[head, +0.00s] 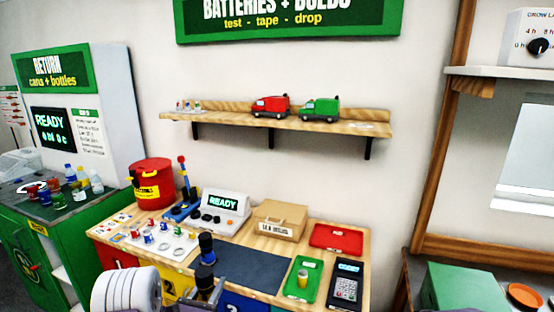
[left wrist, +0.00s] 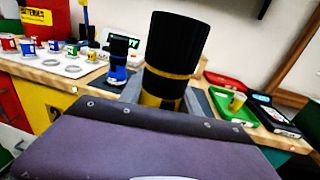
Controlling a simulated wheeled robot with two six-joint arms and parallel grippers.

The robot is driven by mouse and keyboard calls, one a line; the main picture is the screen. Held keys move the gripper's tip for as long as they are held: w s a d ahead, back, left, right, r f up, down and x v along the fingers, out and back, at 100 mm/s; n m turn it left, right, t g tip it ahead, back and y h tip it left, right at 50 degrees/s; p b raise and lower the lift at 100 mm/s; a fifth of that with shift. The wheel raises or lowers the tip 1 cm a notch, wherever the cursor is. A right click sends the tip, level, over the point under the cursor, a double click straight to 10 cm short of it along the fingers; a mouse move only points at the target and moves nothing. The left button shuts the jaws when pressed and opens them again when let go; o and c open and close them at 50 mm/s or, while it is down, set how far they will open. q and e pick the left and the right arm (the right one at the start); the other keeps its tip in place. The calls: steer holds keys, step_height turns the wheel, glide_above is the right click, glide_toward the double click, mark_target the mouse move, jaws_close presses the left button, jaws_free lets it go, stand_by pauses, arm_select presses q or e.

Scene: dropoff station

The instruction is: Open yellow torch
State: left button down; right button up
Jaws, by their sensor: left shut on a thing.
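The yellow torch (left wrist: 174,50) stands large and close in the left wrist view, with a ribbed black top, a yellow band and a yellow and black body below. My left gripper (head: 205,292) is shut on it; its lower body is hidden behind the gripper. In the head view the torch's black top (head: 204,274) shows above the jaws, at the table's front edge. A second torch, blue with a black top (head: 206,243), stands just behind it; it also shows in the left wrist view (left wrist: 118,62). My right gripper is not in view.
A white holder (head: 160,242) with several batteries is at left.

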arm_select(q)
steer(key=s+a+f+m+h, duration=0.1)
steer(key=s+a+f+h, duration=0.1)
steer(key=s+a+f, duration=0.6)
steer(key=s+d+f+m+g+h, duration=0.1)
steer(key=s+d+m+g+h, duration=0.6)
steer(key=s+d+h, duration=0.1)
steer(key=shift+s+d+m+h, duration=0.35)
steer(key=shift+s+h, duration=0.15)
steer(key=shift+s, duration=0.55)
steer(key=shift+f, duration=0.1)
